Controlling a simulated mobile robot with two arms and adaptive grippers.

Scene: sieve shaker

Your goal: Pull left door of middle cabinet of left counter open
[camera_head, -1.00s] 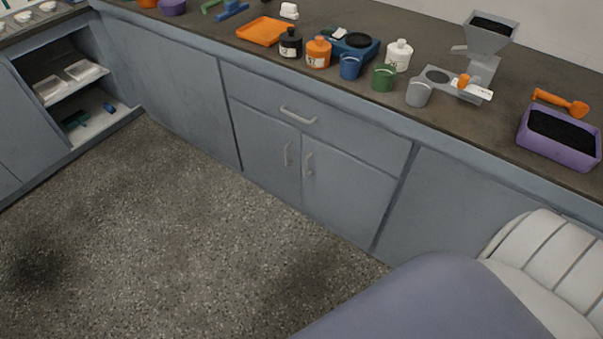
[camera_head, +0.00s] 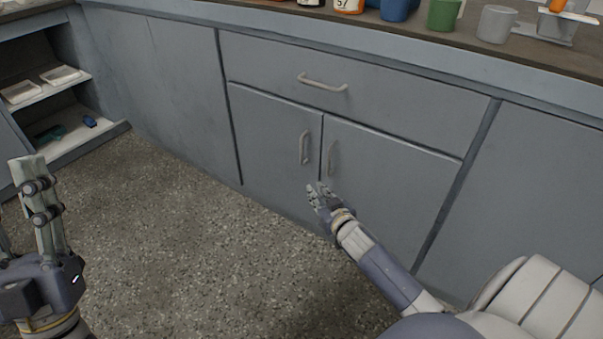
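The left door (camera_head: 270,150) of the middle cabinet is closed, a grey-blue panel with a vertical metal handle (camera_head: 304,147) near its right edge. My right gripper (camera_head: 318,188) shows just below that handle, in front of the lower part of the doors. Its fingertips are spread slightly and point up towards the handle. Nothing shows between them, and I cannot tell how far they are from the door. My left gripper (camera_head: 18,190) is at the lower left, fingers up, far from the door. It is partly cut off by the picture edge and looks open and empty.
The right door (camera_head: 385,185) with its handle (camera_head: 332,158) is closed beside it. A closed drawer (camera_head: 400,100) is above. An open cabinet with shelves (camera_head: 75,82) stands at the left. Speckled floor (camera_head: 190,250) in front is clear. Cups stand on the counter (camera_head: 530,55).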

